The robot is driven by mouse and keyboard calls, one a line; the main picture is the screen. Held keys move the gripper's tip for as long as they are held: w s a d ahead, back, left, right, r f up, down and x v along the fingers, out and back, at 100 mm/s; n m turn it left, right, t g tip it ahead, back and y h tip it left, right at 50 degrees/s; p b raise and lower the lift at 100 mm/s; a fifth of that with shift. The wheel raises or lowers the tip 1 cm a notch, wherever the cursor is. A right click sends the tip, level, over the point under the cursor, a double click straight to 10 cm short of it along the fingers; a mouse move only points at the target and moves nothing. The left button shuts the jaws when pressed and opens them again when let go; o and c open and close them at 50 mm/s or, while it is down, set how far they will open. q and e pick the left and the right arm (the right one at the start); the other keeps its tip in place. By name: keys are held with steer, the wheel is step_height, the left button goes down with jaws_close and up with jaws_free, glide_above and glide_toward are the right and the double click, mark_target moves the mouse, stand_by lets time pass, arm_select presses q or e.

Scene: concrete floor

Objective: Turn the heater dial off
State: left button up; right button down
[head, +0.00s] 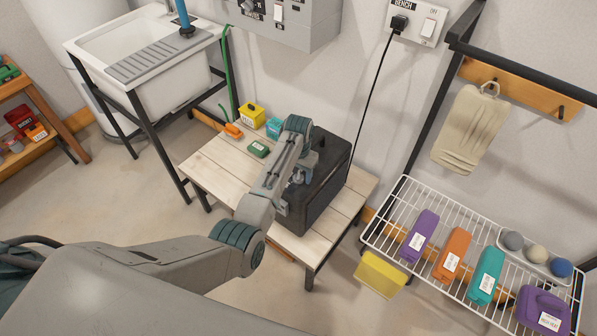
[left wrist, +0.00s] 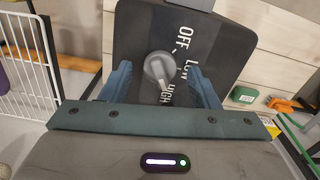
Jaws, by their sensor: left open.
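The heater (head: 325,200) is a dark box on the pale wooden bench, partly hidden behind my left arm in the head view. In the left wrist view, its dark panel (left wrist: 135,45) carries a round grey dial (left wrist: 160,66) with white OFF, LOW and HIGH lettering beside it. The dial's narrow grip points down in that picture, toward the HIGH word. My left gripper (head: 297,180) is at the heater; in the left wrist view its blue fingers (left wrist: 162,82) are open, one on each side of the dial, with gaps showing.
The bench (head: 215,165) also holds a yellow box (head: 252,116), a green item (head: 258,149), a teal item (head: 273,128) and an orange item (head: 233,130). A white wire rack (head: 410,190) stands to the right, a sink (head: 150,60) at the left. A black cord (head: 372,95) runs down from the wall socket.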

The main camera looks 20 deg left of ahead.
arm_select(q)
steer(key=c, duration=0.9)
steer(key=shift+c, duration=0.3)
